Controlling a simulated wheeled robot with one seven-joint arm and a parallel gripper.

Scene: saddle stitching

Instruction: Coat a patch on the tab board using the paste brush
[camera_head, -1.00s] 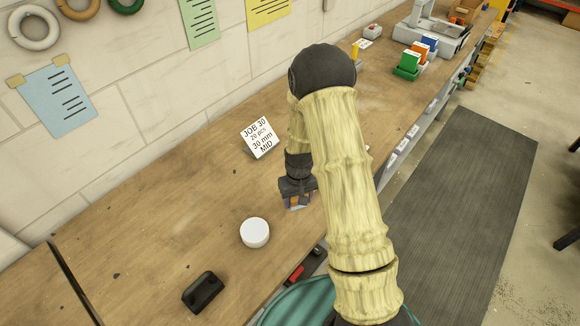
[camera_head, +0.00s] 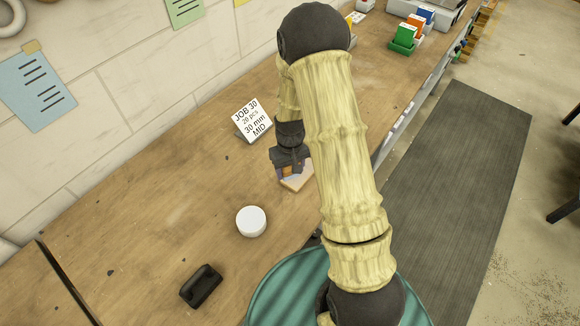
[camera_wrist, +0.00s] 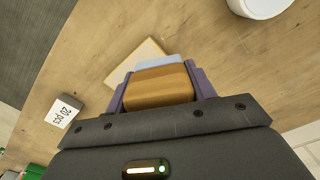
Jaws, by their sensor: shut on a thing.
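My gripper (camera_wrist: 159,88) is shut on the paste brush (camera_wrist: 158,84), gripping its brown wooden body between two purple fingers. The brush's pale blue-white end (camera_wrist: 160,62) points away from the gripper, over the pale tab board (camera_wrist: 135,56). The board also shows in the head view (camera_head: 297,182), partly hidden under my gripper (camera_head: 291,172). I cannot tell whether the brush touches the board, and no coated patch is clearly visible. A round white pot (camera_head: 251,221), which I take for the paste pot, stands nearer on the bench; its edge shows in the wrist view (camera_wrist: 262,6).
A job sign (camera_head: 253,119) stands behind my gripper, near the wall. A black holder (camera_head: 201,287) lies at the near left. A "20 pcs" label (camera_wrist: 64,111) shows in the wrist view. Coloured bins (camera_head: 404,39) stand far back. The bench's left middle is clear.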

